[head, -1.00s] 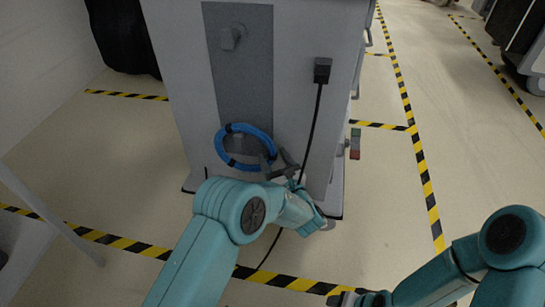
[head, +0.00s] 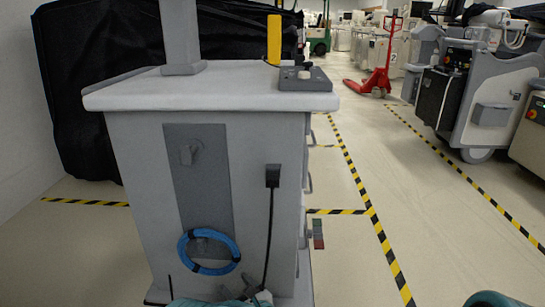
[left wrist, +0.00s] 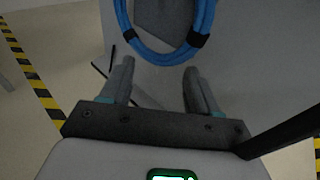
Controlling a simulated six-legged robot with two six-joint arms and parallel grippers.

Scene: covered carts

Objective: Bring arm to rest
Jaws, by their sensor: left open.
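My left gripper shows in the left wrist view (left wrist: 158,67), open and empty, its two fingers apart. A blue cable coil (head: 184,255) hangs on the dark panel of a grey cart (head: 140,190). In the left wrist view the coil (left wrist: 148,48) is just beyond the fingertips, and nothing is between them. In the head view only bits of my left arm show at the bottom edge, below the coil. A small piece of my right arm shows at the bottom right; the right gripper is out of view.
A black plug (head: 273,176) with a cord (head: 268,235) runs down the cart's front. A control box (head: 304,79) sits on its top. A black covered object (head: 100,80) stands behind. Floor is clear to the right, with striped tape (head: 368,210). A red pallet jack (head: 378,80) stands farther back.

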